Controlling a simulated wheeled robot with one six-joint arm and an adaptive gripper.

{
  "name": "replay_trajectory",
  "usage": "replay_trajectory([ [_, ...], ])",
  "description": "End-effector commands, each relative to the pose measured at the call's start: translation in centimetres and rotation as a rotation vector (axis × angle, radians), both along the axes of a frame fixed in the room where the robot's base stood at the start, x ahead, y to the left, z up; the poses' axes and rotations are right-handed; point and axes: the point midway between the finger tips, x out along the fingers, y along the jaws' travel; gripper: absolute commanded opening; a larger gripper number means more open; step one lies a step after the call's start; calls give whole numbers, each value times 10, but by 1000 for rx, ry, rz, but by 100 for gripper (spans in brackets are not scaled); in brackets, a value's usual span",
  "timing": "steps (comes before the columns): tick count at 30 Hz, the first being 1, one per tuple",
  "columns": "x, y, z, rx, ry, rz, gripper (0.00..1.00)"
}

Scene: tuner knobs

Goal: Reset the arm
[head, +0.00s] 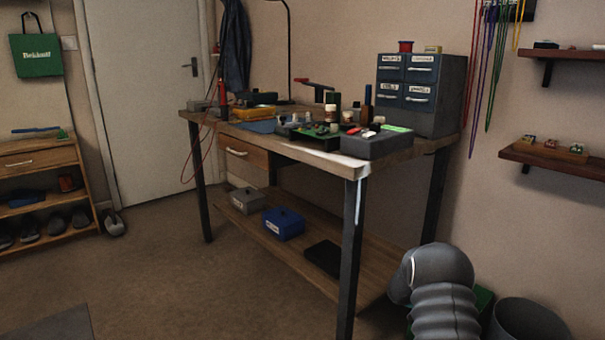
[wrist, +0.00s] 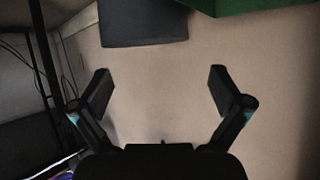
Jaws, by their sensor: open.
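My gripper (wrist: 160,85) shows in the wrist view with its two dark fingers spread wide apart. It is open and nothing is between the fingers, only a plain beige surface behind them. In the head view my gripper cannot be made out. A grey, ribbed, rounded form (head: 445,300) rises at the lower right of the head view, in front of the bins; I cannot tell for sure whether it is part of my arm.
The workbench (head: 400,158) carries a drawer cabinet (head: 440,95), a grey box (head: 375,143) and several small parts. A grey bin (head: 530,318) and a green box (head: 487,298) stand at the lower right. Wall shelves (head: 555,160) hang at right. Carpet at the left front is mostly clear.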

Motion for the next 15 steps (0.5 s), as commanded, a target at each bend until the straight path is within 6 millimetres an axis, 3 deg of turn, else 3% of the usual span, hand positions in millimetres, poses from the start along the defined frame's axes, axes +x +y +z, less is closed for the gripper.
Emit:
replay_trajectory([
  [8,31,21,-19,92,-83,127,100],
  [15,48,50,-51,223,-107,303,100],
])
